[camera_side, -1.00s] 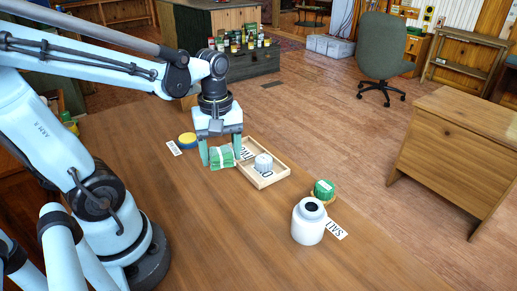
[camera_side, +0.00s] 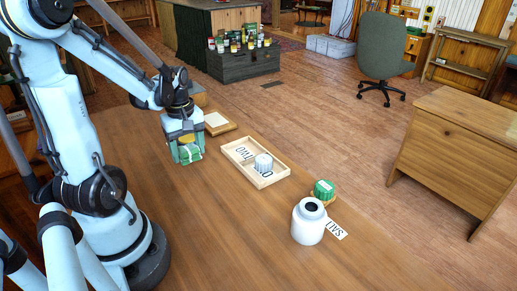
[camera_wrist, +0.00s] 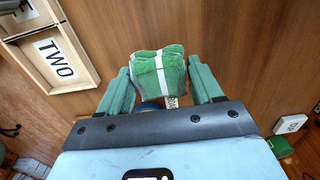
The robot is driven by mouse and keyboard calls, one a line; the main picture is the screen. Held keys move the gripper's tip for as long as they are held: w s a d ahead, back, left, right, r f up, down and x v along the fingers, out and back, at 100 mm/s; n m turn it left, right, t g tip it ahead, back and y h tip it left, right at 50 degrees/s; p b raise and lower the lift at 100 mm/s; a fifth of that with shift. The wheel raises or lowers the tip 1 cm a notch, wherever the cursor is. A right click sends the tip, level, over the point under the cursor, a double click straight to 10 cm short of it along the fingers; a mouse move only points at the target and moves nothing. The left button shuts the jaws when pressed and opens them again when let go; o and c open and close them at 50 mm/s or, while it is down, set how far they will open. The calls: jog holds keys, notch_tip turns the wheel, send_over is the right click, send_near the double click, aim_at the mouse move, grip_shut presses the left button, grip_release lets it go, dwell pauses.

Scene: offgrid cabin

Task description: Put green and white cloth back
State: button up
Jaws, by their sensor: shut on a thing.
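The folded green and white cloth (camera_side: 187,154), a banded bundle, is between the fingers of my gripper (camera_side: 184,152), which is shut on it. It sits left of the wooden tray in the side view; whether it clears the table I cannot tell. In the wrist view the cloth (camera_wrist: 157,70) lies between the green fingers of my gripper (camera_wrist: 160,82), with its white band across it. The shallow wooden tray (camera_side: 270,182) has two compartments and a "TWO" label; it shows at the top left in the wrist view (camera_wrist: 72,84).
A yellow and blue round thing (camera_side: 188,140) is mostly hidden by my gripper. A wooden piece with a pale top (camera_side: 217,121) lies behind. A white jar (camera_side: 308,222) and green item (camera_side: 323,188) stand at right.

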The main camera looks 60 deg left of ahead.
aim_at(191, 170)
jog(key=shift+a+f, duration=0.25)
jog(key=shift+f, duration=1.95)
jog(key=shift+f, duration=0.15)
jog(key=o, duration=0.9)
jog(key=shift+o, duration=0.2)
